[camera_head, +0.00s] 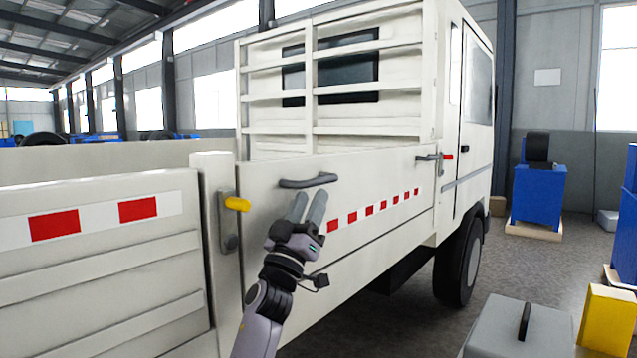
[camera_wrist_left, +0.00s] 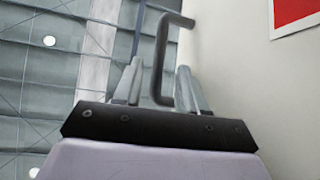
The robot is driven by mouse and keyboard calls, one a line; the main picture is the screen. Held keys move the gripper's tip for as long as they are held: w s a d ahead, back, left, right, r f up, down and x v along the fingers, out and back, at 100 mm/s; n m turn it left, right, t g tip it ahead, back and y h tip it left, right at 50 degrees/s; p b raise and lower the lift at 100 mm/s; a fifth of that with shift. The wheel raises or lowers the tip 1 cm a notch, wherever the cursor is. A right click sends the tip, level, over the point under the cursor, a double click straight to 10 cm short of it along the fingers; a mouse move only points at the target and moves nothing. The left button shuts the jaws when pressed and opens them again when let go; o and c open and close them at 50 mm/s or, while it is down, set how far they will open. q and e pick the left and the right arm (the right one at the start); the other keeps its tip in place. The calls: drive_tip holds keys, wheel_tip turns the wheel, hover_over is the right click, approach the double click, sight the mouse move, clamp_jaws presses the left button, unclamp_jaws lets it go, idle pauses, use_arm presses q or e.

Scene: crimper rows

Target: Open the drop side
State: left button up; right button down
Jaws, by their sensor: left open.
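The white drop side (camera_head: 350,215) of the truck bed stands upright, with a red and white strip along it. A grey bar handle (camera_head: 308,181) sits near its top edge. My left gripper (camera_head: 308,207) is open just below the handle, fingers pointing up. In the left wrist view the handle (camera_wrist_left: 160,60) shows between the two open fingers (camera_wrist_left: 158,88); whether they touch it I cannot tell. My right gripper is not in view.
The tailgate (camera_head: 90,260) with red and white marks stands shut at left. A grey case (camera_head: 520,328) and a yellow box (camera_head: 607,318) stand at lower right. A blue cabinet (camera_head: 538,197) is farther back. Open floor lies beside the truck's wheel (camera_head: 462,262).

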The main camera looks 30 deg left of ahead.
sight(319, 182)
use_arm(q)
drive_tip(key=shift+x, duration=2.8)
drive_tip(key=shift+c, duration=0.3)
drive_tip(key=shift+d, duration=0.1)
clamp_jaws()
